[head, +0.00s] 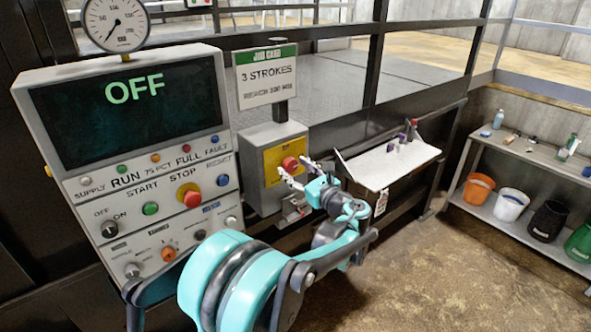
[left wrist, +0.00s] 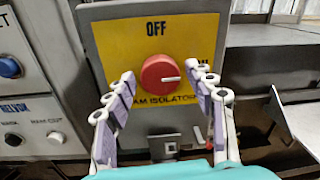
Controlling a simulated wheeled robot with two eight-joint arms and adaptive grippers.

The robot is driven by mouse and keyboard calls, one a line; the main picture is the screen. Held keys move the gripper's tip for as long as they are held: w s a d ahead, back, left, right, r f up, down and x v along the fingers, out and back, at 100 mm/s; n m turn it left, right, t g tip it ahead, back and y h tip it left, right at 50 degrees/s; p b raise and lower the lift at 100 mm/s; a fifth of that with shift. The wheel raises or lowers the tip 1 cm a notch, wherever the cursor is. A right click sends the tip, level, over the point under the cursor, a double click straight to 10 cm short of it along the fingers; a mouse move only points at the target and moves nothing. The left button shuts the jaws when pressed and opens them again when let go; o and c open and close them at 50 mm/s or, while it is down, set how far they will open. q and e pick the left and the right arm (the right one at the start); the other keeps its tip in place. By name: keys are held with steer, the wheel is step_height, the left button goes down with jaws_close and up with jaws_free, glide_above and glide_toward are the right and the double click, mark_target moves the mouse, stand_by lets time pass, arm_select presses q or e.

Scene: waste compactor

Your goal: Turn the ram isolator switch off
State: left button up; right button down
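The ram isolator switch is a round red knob (left wrist: 161,74) on a yellow plate (left wrist: 110,45) on a grey box (head: 255,140). The knob also shows in the head view (head: 290,163). Its white line points right, toward a label partly hidden by a finger; "OFF" is printed above the knob. My left gripper (left wrist: 160,72) is open, with one fingertip at each side of the knob. A gap shows on both sides in the left wrist view. In the head view my left gripper (head: 294,168) is in front of the plate. My right gripper is not in view.
A control panel (head: 75,170) with buttons and a screen (head: 130,103) reading "OFF" stands left of the box. A job card sign (head: 266,76) rises above it. A white tray (head: 385,168) is to the right. A shelf (head: 540,155) with buckets stands farther right.

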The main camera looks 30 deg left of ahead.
arm_select(q)
steer(key=c, duration=0.7)
steer(key=shift+n, duration=0.4)
steer(key=n+b, duration=0.1)
steer(key=n, duration=0.4)
steer(key=shift+f+n, duration=0.1)
steer(key=shift+n, duration=0.3)
steer(key=n+b, duration=0.1)
steer(key=n, duration=0.4)
steer(key=shift+n+y, duration=0.3)
steer(key=shift+y, duration=0.1)
steer(key=n, duration=0.6)
steer(key=shift+f+g+b, duration=0.15)
steer(key=shift+g+b, duration=0.15)
steer(key=shift+b, duration=0.05)
steer(key=shift+n, duration=0.4)
